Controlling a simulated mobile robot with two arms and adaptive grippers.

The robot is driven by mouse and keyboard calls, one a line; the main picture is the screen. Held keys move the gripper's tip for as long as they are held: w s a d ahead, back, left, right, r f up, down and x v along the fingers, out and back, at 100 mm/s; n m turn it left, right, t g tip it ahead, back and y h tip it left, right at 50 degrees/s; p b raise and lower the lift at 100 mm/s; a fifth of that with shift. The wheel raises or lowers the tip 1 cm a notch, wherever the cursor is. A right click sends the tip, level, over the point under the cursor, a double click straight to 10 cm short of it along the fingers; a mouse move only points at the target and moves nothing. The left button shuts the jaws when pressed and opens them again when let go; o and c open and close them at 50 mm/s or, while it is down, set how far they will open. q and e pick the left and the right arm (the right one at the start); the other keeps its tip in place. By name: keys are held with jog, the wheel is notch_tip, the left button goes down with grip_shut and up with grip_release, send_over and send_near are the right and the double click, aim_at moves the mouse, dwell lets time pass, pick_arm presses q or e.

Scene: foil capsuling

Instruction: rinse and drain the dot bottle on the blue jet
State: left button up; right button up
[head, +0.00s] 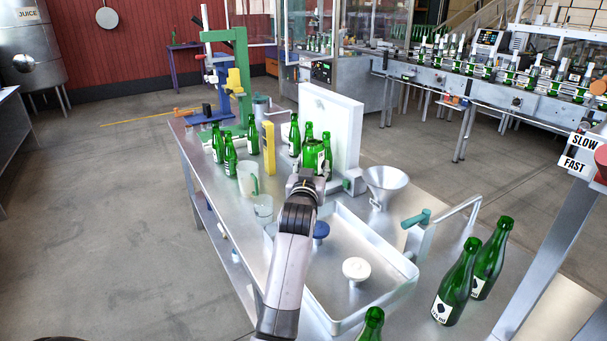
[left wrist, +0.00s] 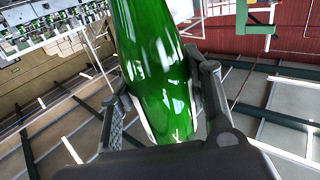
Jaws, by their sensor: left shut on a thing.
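My left gripper (head: 306,183) is shut on a green bottle (head: 314,155), above the back end of the shallow tray. The bottle also fills the middle of the left wrist view (left wrist: 158,70), between both fingers (left wrist: 165,108). The blue jet (head: 321,230) stands in the tray (head: 398,287), partly beside my left arm. A white round jet (head: 356,268) stands nearer in the same tray. My right gripper is not in view.
Several green bottles stand behind on the steel table, near a white upright panel (head: 343,125) and a yellow block (head: 268,147). A funnel (head: 385,184) and a teal-handled tap (head: 418,218) stand right of the tray. A diamond-label bottle (head: 456,285) stands front right.

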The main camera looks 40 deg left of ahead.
pick_arm(q)
jog(key=shift+w+d+f+b, duration=0.25)
jog(key=shift+w+f+b, duration=0.15)
jog(key=shift+w+b, duration=0.3)
jog(key=f+b, duration=0.2)
jog(key=f, duration=0.1)
jog(key=shift+w+d, duration=0.15)
jog(key=shift+w, duration=0.25)
jog(key=shift+f+b, duration=0.4)
jog(key=shift+f, duration=0.3)
jog(key=shift+f+b, duration=0.4)
jog(key=shift+f, duration=0.25)
jog(key=shift+f+b, duration=0.3)
jog(key=shift+f, duration=0.2)
jog(key=shift+f+b, duration=0.35)
jog(key=shift+f, duration=0.3)
dwell(0.9)
